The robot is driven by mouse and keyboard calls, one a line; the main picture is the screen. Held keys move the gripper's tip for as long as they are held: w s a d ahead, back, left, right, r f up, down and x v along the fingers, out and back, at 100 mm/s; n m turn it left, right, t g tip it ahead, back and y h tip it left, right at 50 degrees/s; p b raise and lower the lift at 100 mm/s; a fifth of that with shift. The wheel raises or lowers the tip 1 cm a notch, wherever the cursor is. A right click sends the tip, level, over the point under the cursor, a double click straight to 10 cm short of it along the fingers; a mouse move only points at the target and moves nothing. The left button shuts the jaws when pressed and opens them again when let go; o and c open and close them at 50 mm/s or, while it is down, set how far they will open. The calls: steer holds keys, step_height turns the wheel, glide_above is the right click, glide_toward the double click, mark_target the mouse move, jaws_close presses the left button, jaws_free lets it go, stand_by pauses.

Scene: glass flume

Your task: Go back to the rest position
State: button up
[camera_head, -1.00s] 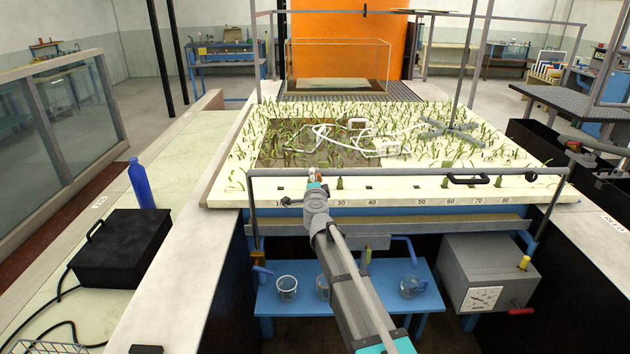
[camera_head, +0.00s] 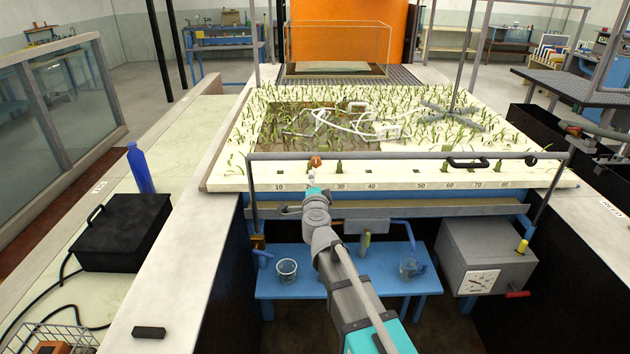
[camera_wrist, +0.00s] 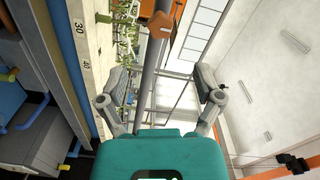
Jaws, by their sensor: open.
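My gripper (camera_head: 313,184) is in the middle of the head view, in front of the planted bed's front edge and just below the grey rail (camera_head: 400,155). A small orange-brown piece (camera_head: 315,161) shows at the rail, beyond the fingertips. In the wrist view this orange-brown piece (camera_wrist: 160,25) is apart from both fingers. I cannot tell what bears it.
The planted bed (camera_head: 225,180) lies ahead. A blue bench (camera_head: 400,290) with glass beakers and a grey box (camera_head: 485,250) stand below it. A black case (camera_head: 125,235) and blue bottle (camera_head: 140,170) are on the left ledge. Air above the bed's front is partly clear.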

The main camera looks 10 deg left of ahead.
stand_by(0.4)
steer(key=s+d+f+n+g+y, duration=0.1)
steer(key=s+d+f+n+g, duration=0.5)
steer(key=d, duration=0.4)
steer(key=s+d+f+n+g, duration=0.4)
steer(key=d+f+n+g, duration=0.1)
steer(key=d+f+n, duration=0.3)
steer(key=s+d+f+m+g+h, duration=0.1)
steer(key=s+d+f+g+h, duration=0.1)
steer(key=s+d, duration=0.4)
steer(key=s+d+f+m+g+h, duration=0.1)
steer(key=s+d, duration=0.5)
steer(key=d, duration=0.7)
steer(key=f+g+h, duration=0.1)
steer(key=g+h, duration=0.1)
steer(key=g, duration=0.1)
steer(key=shift+s+f+h, duration=0.15)
steer(key=shift+f+h, duration=0.15)
steer(key=shift+a, duration=0.1)
